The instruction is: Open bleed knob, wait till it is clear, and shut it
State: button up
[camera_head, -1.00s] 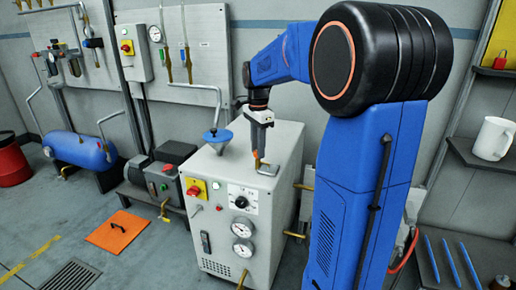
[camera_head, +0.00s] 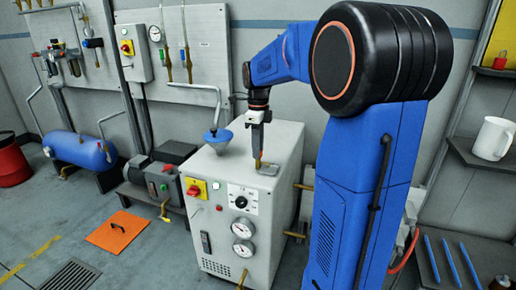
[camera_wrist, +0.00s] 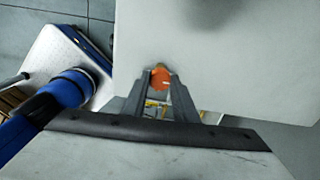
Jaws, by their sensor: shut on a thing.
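The bleed knob looks to be the small orange knob (camera_wrist: 160,78) between my finger ends in the wrist view. My gripper (camera_head: 259,157) points down at the top of the grey-white cabinet (camera_head: 225,166), near its right side. Its fingers (camera_wrist: 159,86) are shut on the knob. In the head view the fingers hide most of the knob, and a brassy bit shows below them by a small metal plate (camera_head: 269,170). I cannot tell how far the knob is turned, and no flow can be made out.
A blue funnel (camera_head: 218,134) stands on the cabinet's top, left of my gripper. The cabinet's front has a red switch (camera_head: 194,190), a dial (camera_head: 241,200) and two gauges (camera_head: 242,229). A shelf with a white mug (camera_head: 493,138) is at the right. An orange floor plate (camera_head: 117,231) lies left.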

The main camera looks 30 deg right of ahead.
jog(key=shift+m, duration=0.4)
jog(key=o, duration=1.1)
jog(key=shift+c, duration=0.2)
notch_tip(320, 180, up, 18)
jog(key=shift+f, duration=0.25)
